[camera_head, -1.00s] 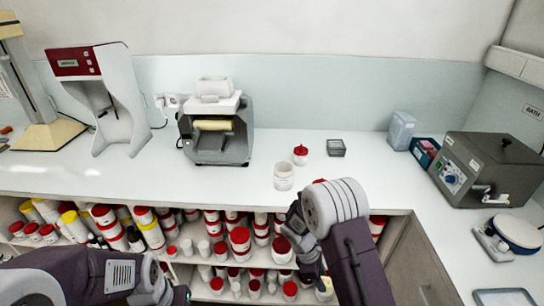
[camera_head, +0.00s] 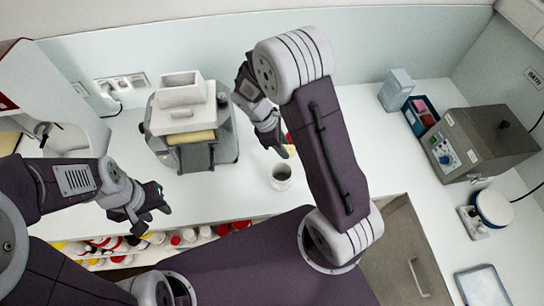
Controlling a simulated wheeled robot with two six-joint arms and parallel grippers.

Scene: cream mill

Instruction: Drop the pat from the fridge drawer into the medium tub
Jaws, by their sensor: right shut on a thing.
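The tub (camera_head: 281,180), an open white cup, stands on the white counter near its front edge, right of the roller mill. My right gripper (camera_head: 281,149) is just above and behind the tub in the picture. It is shut on a small pale yellow piece (camera_head: 291,151), seemingly the pat, mostly hidden by the fingers. The piece is outside the tub. My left gripper (camera_head: 152,220) hangs empty in front of the counter edge at the left, its fingers apart.
The roller mill (camera_head: 190,130) stands left of the tub. A red-topped jar (camera_head: 289,138) is mostly hidden behind my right gripper. A blue bin (camera_head: 420,115), a grey bath unit (camera_head: 485,145) and a white-dished device (camera_head: 493,208) stand at right. Jars fill the shelves below.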

